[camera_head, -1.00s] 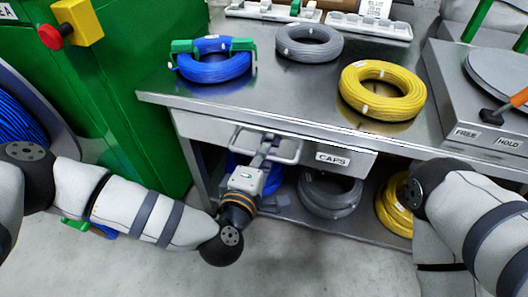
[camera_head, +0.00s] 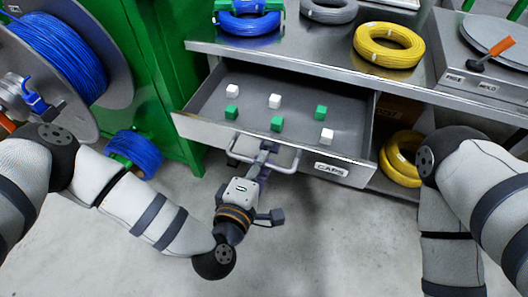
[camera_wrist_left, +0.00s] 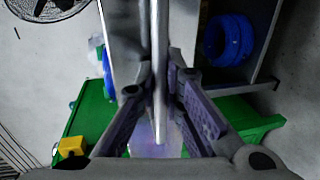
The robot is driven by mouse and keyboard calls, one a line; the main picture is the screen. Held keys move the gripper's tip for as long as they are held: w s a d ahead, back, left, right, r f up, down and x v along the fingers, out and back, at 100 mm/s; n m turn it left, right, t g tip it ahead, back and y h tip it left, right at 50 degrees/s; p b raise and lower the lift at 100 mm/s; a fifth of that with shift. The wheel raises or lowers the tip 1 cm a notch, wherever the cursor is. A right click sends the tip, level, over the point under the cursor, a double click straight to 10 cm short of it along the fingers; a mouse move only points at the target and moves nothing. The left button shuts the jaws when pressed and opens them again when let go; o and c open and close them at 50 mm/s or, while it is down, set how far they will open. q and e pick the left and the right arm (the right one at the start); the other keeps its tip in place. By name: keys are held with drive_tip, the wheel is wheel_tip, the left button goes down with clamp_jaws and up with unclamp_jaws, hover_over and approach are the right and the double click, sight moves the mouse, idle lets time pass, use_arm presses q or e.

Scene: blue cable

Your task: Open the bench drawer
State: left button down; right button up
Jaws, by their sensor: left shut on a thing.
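The bench drawer (camera_head: 235,133) is pulled well out from under the steel bench top, with its label "CAPS" (camera_head: 331,169) on the front. Inside lie several small white and green blocks (camera_head: 277,124). My left gripper (camera_head: 262,155) is at the drawer's bar handle (camera_head: 287,165), shut on it. In the left wrist view the handle bar (camera_wrist_left: 159,70) runs between the two fingers (camera_wrist_left: 160,110). My right arm comes in at the right; its gripper is outside the picture.
Blue, grey and yellow cable coils (camera_head: 389,46) lie on the bench top (camera_head: 300,50). A yellow coil (camera_head: 402,158) sits on the shelf below. A large blue cable reel (camera_head: 60,55) and a green cabinet (camera_head: 160,80) stand at the left. The floor in front is clear.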

use_arm(q)
drive_tip(key=shift+v, duration=0.9)
drive_tip(key=shift+a+f, duration=0.1)
drive_tip(key=shift+f, duration=0.05)
drive_tip(key=c, duration=1.7)
unclamp_jaws()
drive_tip(key=shift+s, duration=0.1)
drive_tip(key=v, duration=1.2)
